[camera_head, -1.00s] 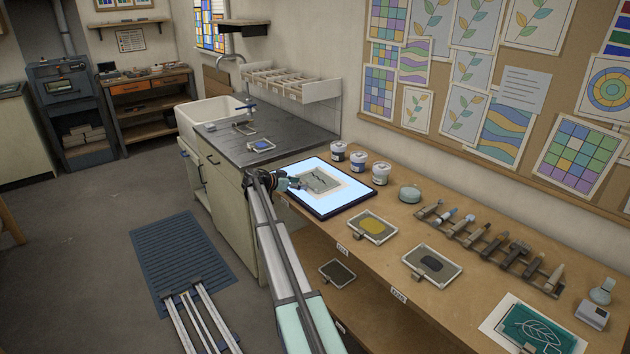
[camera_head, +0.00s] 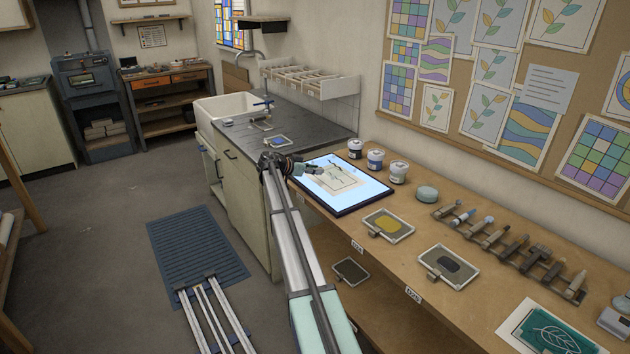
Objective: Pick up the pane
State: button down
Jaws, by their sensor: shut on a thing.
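The pane (camera_head: 338,180) is a thin, pale, see-through piece with dark leaf-like lines. It shows over a cream sheet on the lit light table (camera_head: 362,197). My gripper (camera_head: 320,170) reaches over the light table from the left and is shut on the pane at its left side. The fingertips are small and partly hidden by the gripper body. I cannot tell how much gap there is between the pane and the sheet.
Several paint jars (camera_head: 376,159) stand behind the light table. A tray with yellow (camera_head: 388,224) and a tray with dark grey (camera_head: 449,265) lie to the right, before a tool rack (camera_head: 510,248).

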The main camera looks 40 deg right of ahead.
notch_tip(320, 180, up, 16)
jog(key=b, duration=0.3)
jog(key=shift+f, duration=0.25)
jog(key=shift+b, duration=0.3)
